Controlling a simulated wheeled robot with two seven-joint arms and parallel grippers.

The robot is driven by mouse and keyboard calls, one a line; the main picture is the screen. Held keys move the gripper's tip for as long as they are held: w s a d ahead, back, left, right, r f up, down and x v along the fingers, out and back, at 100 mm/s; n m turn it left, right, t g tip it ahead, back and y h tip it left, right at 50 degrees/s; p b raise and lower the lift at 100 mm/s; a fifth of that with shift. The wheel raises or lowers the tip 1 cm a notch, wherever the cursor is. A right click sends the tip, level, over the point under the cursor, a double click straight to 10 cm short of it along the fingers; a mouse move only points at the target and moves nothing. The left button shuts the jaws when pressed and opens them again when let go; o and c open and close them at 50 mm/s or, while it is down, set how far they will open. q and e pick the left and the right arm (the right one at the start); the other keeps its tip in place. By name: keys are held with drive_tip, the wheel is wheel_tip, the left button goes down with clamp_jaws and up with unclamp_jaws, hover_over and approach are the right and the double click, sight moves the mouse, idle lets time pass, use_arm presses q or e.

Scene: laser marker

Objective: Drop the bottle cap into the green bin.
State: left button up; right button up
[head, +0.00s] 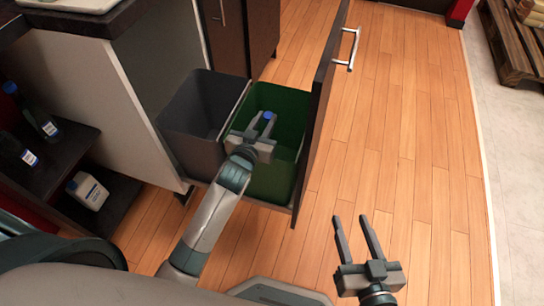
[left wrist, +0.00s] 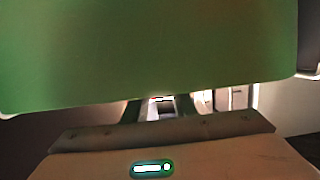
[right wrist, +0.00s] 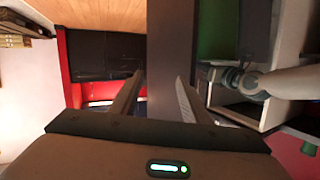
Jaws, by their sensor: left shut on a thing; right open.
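The blue bottle cap (head: 267,115) is between the fingertips of my left gripper (head: 262,123), which is shut on it. In the head view they appear over the opening of the green bin (head: 287,97), which sits in a pulled-out drawer. The left wrist view is mostly filled by a green surface (left wrist: 150,50), and the cap cannot be made out there. My right gripper (head: 357,238) is open and empty, over the wooden floor right of the drawer. Its fingers also show in the right wrist view (right wrist: 158,95).
A grey bin (head: 195,112) stands left of the green bin in the same drawer. The dark drawer front (head: 320,100) with a metal handle (head: 350,48) rises on the right. Bottles (head: 88,190) stand on dark shelves at left. A wooden pallet (head: 510,45) lies far right. The floor right of the drawer is clear.

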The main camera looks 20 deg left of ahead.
use_arm(q)
drive_tip(key=shift+f, duration=0.15)
use_arm(e)
drive_tip(key=shift+w+a+r+t, duration=0.1)
drive_tip(key=shift+a+r+t, duration=0.1)
drive_tip(key=shift+r+t, duration=0.3)
drive_tip(key=shift+r, duration=0.1)
use_arm(q)
drive_tip(key=o, duration=1.1)
drive_tip(key=shift+s, duration=0.1)
drive_tip(key=s+r, duration=0.1)
drive_tip(key=s, duration=0.4)
drive_tip(key=s+r+p, duration=0.1)
drive_tip(key=s, duration=0.5)
drive_tip(key=s+r+p, duration=0.1)
drive_tip(key=s, duration=0.5)
drive_tip(key=shift+a+r, duration=0.2)
drive_tip(key=shift+a, duration=0.05)
use_arm(e)
drive_tip(key=s+d+f+g+h, duration=0.1)
drive_tip(key=s+d+f+g, duration=0.1)
drive_tip(key=f+g, duration=0.3)
wheel_tip(320, 180, down, 2)
drive_tip(key=shift+s+d+f, duration=0.2)
drive_tip(key=shift+s+d, duration=0.2)
drive_tip(key=shift+s, duration=0.4)
